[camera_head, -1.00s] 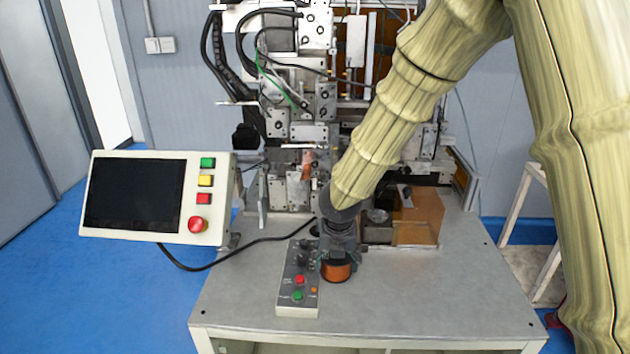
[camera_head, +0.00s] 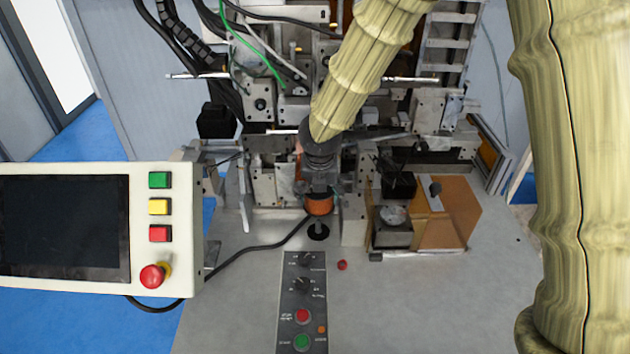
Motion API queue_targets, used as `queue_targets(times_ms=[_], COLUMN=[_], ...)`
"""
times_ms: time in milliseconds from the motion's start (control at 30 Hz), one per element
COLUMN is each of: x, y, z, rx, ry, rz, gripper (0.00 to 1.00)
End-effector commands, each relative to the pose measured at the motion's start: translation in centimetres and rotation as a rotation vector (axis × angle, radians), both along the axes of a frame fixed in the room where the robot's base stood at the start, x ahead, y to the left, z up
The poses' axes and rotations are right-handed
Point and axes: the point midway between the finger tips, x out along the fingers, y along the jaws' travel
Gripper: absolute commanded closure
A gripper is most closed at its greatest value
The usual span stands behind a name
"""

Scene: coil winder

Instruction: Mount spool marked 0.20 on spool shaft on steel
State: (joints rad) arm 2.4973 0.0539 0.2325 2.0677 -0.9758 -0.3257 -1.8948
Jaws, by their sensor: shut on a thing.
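My gripper (camera_head: 320,186) points down and is shut on a spool of copper-coloured wire (camera_head: 318,206). The spool hangs upright in front of the machine. A short grey upright shaft (camera_head: 318,228) on a black round base (camera_head: 318,234) stands on the steel table just below the spool in the picture. The shaft's top is hidden by the spool or ends at its lower edge; I cannot tell whether the spool is around it or above it. No 0.20 mark can be read on the spool.
A control box (camera_head: 303,310) with knobs and buttons lies in front of the shaft. A small red piece (camera_head: 342,265) lies on the table (camera_head: 430,305). A screen panel (camera_head: 185,275) stands at left. An orange-brown block (camera_head: 455,215) sits at right. The front right table is clear.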

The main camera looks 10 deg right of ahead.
Motion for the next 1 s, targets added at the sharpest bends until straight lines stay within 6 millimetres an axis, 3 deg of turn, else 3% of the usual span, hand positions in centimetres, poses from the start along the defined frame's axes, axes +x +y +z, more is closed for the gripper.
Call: queue_targets(times_ms=[267, 800, 1000], x=[0.0, 0.0, 0.0], y=[0.0, 0.0, 0.0], z=[-0.7, -4.5, -5.0], rx=[0.001, 0.001, 0.001], ry=[-0.001, -0.001, -0.001], rz=[0.000, -0.001, -0.001], gripper=[0.81, 0.81, 0.81])
